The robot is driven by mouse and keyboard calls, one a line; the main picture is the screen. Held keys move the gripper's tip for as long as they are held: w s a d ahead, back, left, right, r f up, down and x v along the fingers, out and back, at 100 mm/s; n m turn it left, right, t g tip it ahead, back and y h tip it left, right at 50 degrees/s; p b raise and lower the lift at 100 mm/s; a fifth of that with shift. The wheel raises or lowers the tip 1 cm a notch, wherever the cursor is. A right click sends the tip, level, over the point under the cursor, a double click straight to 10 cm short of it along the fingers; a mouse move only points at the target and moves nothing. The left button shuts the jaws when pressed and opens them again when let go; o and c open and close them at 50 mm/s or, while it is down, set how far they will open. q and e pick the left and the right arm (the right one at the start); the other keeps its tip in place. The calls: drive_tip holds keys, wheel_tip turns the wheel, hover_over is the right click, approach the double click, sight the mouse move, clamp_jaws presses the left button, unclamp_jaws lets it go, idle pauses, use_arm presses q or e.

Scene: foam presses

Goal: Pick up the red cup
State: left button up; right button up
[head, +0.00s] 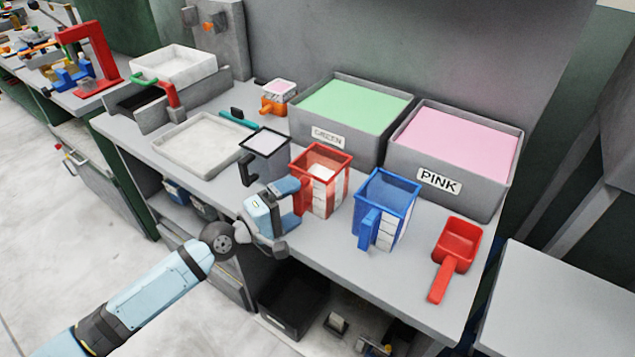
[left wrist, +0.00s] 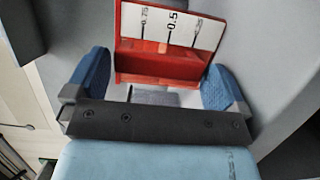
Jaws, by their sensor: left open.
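The red cup (head: 337,189) stands upright on the grey bench, with a white scale on its side and its red handle (head: 302,197) toward my left gripper. My left gripper (head: 287,212) is open, close beside the cup on its handle side. In the left wrist view the red cup (left wrist: 160,62) shows between the two blue finger pads, its scale marked 0.5 in the middle. The pads stand apart, one on each side of the red part; I cannot tell whether either touches it. My right gripper is not in view.
A red scoop (head: 458,245) lies at the right. Bins labelled GREEN (head: 330,137) and PINK (head: 440,183) stand behind. A white tray (head: 160,147) lies left.

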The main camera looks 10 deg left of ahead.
use_arm(q)
drive_tip(key=shift+x, duration=0.95)
drive_tip(key=shift+w, duration=0.1)
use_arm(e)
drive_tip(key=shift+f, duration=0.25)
use_arm(q)
drive_tip(key=c, duration=0.7)
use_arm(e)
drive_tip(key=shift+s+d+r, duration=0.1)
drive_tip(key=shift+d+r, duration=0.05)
use_arm(q)
drive_tip(key=shift+r+p, duration=0.35)
drive_tip(key=shift+r, duration=0.2)
wheel_tip(320, 180, up, 19)
drive_tip(key=p, duration=0.5)
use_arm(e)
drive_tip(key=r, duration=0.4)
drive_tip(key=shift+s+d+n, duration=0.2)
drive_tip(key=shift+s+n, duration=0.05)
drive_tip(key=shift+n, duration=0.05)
